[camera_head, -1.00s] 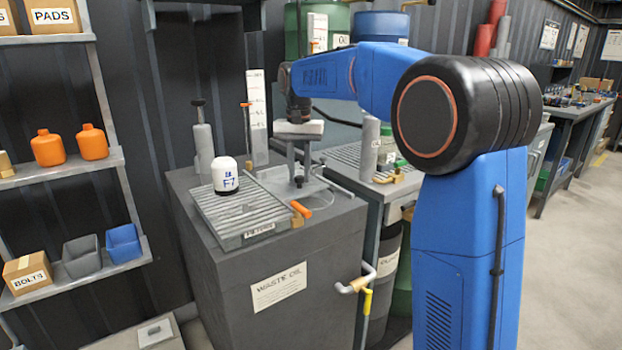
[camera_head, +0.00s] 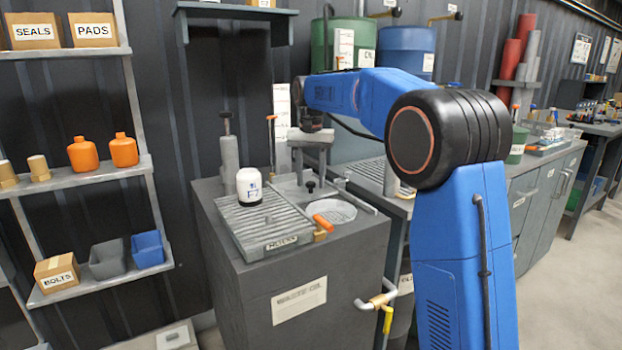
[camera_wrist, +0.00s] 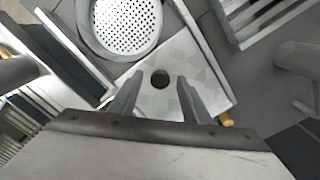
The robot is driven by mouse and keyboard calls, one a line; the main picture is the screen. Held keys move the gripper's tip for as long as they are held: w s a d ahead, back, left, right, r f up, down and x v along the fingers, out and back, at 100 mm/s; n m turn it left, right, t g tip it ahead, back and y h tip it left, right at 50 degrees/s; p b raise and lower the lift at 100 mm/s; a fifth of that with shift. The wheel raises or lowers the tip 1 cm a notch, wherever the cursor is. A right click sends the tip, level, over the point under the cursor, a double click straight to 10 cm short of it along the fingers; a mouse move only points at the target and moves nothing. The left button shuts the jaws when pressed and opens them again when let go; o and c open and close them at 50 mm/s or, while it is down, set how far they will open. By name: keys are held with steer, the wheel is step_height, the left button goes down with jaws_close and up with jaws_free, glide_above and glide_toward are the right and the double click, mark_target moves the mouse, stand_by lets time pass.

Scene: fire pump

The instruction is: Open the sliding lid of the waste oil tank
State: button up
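The waste oil tank (camera_head: 345,290) is a dark grey box with a white label on its front. Its sliding lid, a pale flat plate (camera_wrist: 210,85), lies in the top between straight edges and carries a dark round knob (camera_head: 310,186). Beside the plate a round perforated strainer (camera_head: 338,210) is uncovered; it also shows in the wrist view (camera_wrist: 128,22), cut off at the top. My gripper (camera_head: 311,168) is pointing down over the lid. In the wrist view its fingers (camera_wrist: 158,92) are apart, with the knob between their tips and a gap on both sides.
Upright cylinders stand behind. A valve pipe (camera_head: 375,302) sticks out at the tank's front right. Shelves (camera_head: 75,185) stand at the left, a workbench at the right.

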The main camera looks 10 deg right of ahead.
step_height(320, 180, up, 17)
steer(key=shift+r, duration=0.2)
stand_by(0.7)
steer(key=shift+s, duration=0.1)
steer(key=s+d+f+n+t, duration=0.1)
steer(key=s+d+f, duration=0.15)
steer(key=s, duration=0.55)
steer(key=s+d+f+n+t, duration=0.1)
steer(key=s+d+f, duration=0.15)
steer(key=s, duration=0.55)
steer(key=s+d+f+n, duration=0.1)
steer(key=s+f, duration=0.2)
steer(key=s, duration=0.5)
steer(key=s+d+f+n+t, duration=0.2)
steer(key=s+f, duration=2)
steer(key=f, duration=0.1)
steer(key=shift+s+d+f+t, duration=0.15)
steer(key=shift+d+f+t, duration=0.15)
steer(key=shift+t, duration=0.1)
